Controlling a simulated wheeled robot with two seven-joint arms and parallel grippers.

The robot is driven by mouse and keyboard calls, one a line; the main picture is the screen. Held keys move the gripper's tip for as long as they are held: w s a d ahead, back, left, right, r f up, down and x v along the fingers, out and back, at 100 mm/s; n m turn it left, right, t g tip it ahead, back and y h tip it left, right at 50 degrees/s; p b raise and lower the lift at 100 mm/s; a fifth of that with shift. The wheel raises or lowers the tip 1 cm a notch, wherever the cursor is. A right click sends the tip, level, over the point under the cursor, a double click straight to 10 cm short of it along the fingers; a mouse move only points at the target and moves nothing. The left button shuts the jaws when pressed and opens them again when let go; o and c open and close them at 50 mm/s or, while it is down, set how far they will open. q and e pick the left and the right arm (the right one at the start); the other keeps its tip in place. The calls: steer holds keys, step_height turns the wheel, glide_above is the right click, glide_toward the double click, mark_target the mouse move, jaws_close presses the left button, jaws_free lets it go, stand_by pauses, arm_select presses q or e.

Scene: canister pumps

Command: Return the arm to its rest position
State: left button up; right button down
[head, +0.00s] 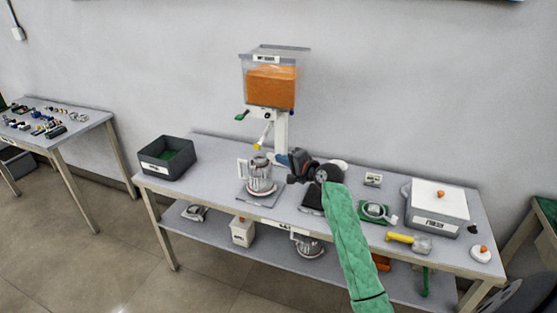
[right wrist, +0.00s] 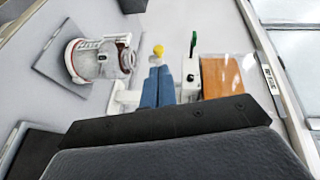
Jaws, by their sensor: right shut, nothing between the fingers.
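My right arm, in a green sleeve, reaches over the table (head: 220,158) in the head view. My right gripper (head: 284,160) is shut and empty, with its blue-tipped fingers pointing left, close to the dispenser's post and beside the canister. In the right wrist view its blue fingers (right wrist: 157,88) lie together near the yellow-tipped spout (right wrist: 158,50). The canister (head: 260,176), clear with a white handle, stands upright on a grey plate (head: 244,194). The dispenser's hopper (head: 271,84) holds orange contents. My left gripper does not show.
A dark bin (head: 151,162) stands at the table's left end. A white lidded box (head: 437,203), a yellow-handled tool (head: 401,238) and a green-based item (head: 376,211) are at the right. A lower shelf holds a white container (head: 242,232) and another canister (head: 309,245).

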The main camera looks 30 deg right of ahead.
steer(key=s+a+f+n+g+h, duration=0.1)
steer(key=s+a+f+n+g, duration=0.25)
steer(key=f, duration=1.15)
steer(key=s+a+f+n+g+h, duration=0.15)
steer(key=s+a+f, duration=0.4)
steer(key=f, duration=0.95)
steer(key=s+a+f+n+g, duration=0.1)
steer(key=s+a+f+g, duration=0.15)
steer(key=s+f, duration=0.85)
steer(key=s+a+f+n+g+h, duration=0.1)
steer(key=s+a+f+n+g, duration=0.2)
steer(key=s+f, duration=1.2)
steer(key=s+a+f+n+g+h, duration=0.1)
steer(key=s+a+f+n+g, duration=0.2)
steer(key=s+f, duration=1.2)
steer(key=s+a+n, duration=0.2)
steer(key=a+n, duration=0.1)
steer(key=a, duration=0.2)
steer(key=shift+a+f, duration=0.25)
steer(key=shift+a, duration=0.05)
steer(key=shift+w, duration=0.15)
steer(key=shift+s+a, duration=0.1)
steer(key=shift+s, duration=0.15)
steer(key=shift+w, duration=0.3)
